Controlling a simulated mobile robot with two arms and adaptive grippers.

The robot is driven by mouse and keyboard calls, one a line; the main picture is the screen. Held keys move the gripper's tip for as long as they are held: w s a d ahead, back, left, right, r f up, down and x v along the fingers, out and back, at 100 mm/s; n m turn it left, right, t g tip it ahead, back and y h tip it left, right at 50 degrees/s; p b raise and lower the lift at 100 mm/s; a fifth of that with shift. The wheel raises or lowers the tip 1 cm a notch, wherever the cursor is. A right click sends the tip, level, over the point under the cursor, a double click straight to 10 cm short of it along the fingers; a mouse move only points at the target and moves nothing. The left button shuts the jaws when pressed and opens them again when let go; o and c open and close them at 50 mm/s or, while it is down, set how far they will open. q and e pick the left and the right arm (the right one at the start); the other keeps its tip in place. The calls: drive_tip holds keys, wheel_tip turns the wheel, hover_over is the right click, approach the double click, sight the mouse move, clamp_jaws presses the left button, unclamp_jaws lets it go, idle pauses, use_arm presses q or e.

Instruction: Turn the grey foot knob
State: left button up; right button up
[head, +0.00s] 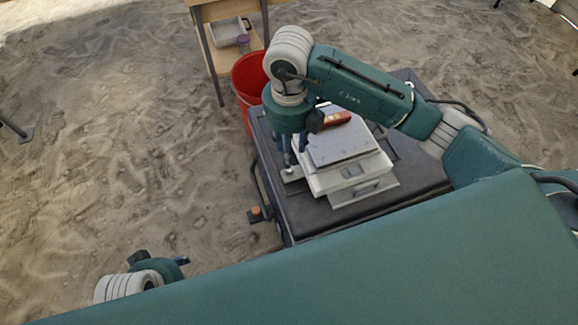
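A white and grey boxy device (345,150), like a scale with a flat top plate, stands on a dark cart top. A small light grey foot piece (291,175) sticks out at its left side; the knob itself is too small to make out clearly. My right gripper (289,165) points down at that side, its fingertips at or just above the foot piece. I cannot tell whether they touch it or how far they are apart. My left gripper (165,262) is low at the left, away from the cart, partly hidden by my own body.
The dark cart top (410,190) has bare room right of the device. A red and yellow object (336,119) lies behind the gripper. A red bucket (247,80) and a wooden table (215,14) with a grey tray (226,32) stand behind. Sandy ground lies left.

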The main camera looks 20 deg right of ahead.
sight(289, 171)
wheel_tip(289, 171, down, 6)
drive_tip(key=shift+f+b, duration=0.25)
drive_tip(key=shift+b, duration=0.35)
use_arm(q)
drive_tip(key=shift+v, duration=2.05)
use_arm(e)
drive_tip(key=shift+f, duration=0.75)
drive_tip(key=shift+c, duration=0.2)
clamp_jaws()
